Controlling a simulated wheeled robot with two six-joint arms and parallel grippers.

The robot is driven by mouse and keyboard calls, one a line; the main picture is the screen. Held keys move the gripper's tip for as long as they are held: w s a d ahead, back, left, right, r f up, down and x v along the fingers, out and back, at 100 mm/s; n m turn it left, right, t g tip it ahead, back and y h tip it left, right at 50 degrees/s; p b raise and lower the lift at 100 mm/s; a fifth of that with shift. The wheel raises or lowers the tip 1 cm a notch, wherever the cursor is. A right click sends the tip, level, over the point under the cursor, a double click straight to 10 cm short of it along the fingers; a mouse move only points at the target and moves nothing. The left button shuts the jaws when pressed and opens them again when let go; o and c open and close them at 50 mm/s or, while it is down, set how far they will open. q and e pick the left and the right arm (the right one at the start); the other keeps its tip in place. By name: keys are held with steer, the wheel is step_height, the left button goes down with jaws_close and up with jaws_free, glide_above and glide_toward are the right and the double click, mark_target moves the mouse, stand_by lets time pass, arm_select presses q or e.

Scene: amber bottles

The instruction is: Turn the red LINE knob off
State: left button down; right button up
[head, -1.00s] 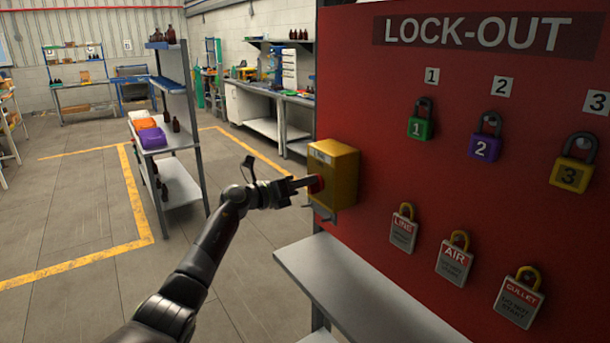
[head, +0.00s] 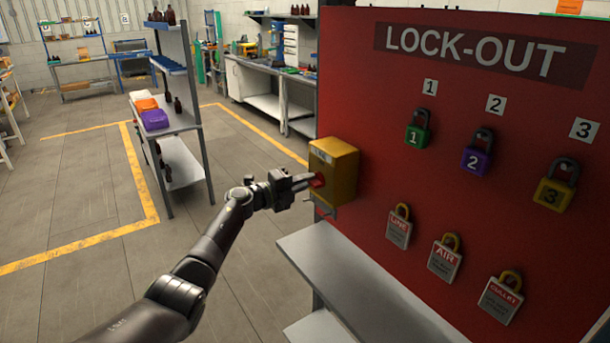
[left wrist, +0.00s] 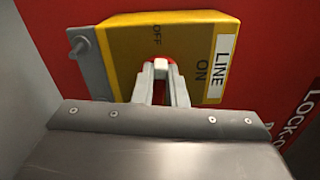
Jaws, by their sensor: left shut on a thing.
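The red LINE knob (head: 317,181) is on the front of a yellow box (head: 338,168) at the left edge of the red lock-out board. In the left wrist view the yellow box (left wrist: 125,40) carries a white LINE label (left wrist: 228,52) and the words OFF and ON. My left gripper (head: 308,182) is shut on the knob; its two fingers (left wrist: 161,80) hide most of it, with only red edges (left wrist: 172,63) showing. Which word the knob points to cannot be told. My right gripper is not in view.
Padlocks 1 (head: 418,133), 2 (head: 477,160) and 3 (head: 553,196) hang on the board, with LINE (head: 399,230), AIR (head: 445,262) and GULLET (head: 501,300) tagged locks below. A grey shelf (head: 350,270) juts out under the box. Floor to the left is open.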

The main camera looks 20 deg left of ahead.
arm_select(q)
steer(key=shift+n+p, duration=0.35)
steer(key=shift+n, duration=0.35)
steer(key=shift+f, duration=0.15)
steer(key=c, duration=1.5)
jaws_free()
steer(key=shift+o, duration=0.2)
steer(key=shift+s+a, duration=0.1)
steer(key=shift+a, duration=0.05)
steer(key=b+v, duration=0.4)
steer(key=v, duration=1.3)
